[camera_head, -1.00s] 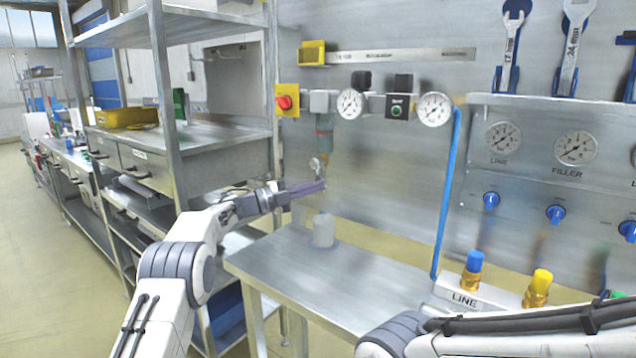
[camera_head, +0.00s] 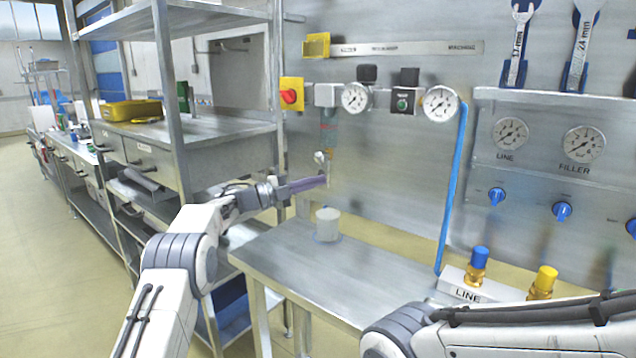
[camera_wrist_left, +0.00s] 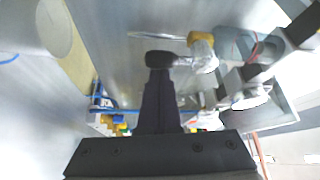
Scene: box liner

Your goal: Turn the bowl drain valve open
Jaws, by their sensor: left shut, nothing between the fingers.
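The filter bowl (camera_head: 328,128) hangs below the regulator row on the metal back panel. Its small metal drain valve (camera_head: 320,158) sticks out under it. My left gripper (camera_head: 326,181) is shut and empty, with its tips just below the drain valve. In the left wrist view the dark fingertips (camera_wrist_left: 159,60) are beside a pale rounded part and a brass fitting (camera_wrist_left: 200,39), which look like the valve end of the bowl. I cannot tell whether the tips touch it. My right arm enters at the lower right; its gripper is out of view.
A whitish cup (camera_head: 328,226) stands on the metal bench (camera_head: 290,262) below the valve. A red knob (camera_head: 289,96) on a yellow plate and two gauges are close above. A blue hose (camera_head: 452,190) runs down the panel. Shelving (camera_head: 165,110) stands behind the left arm.

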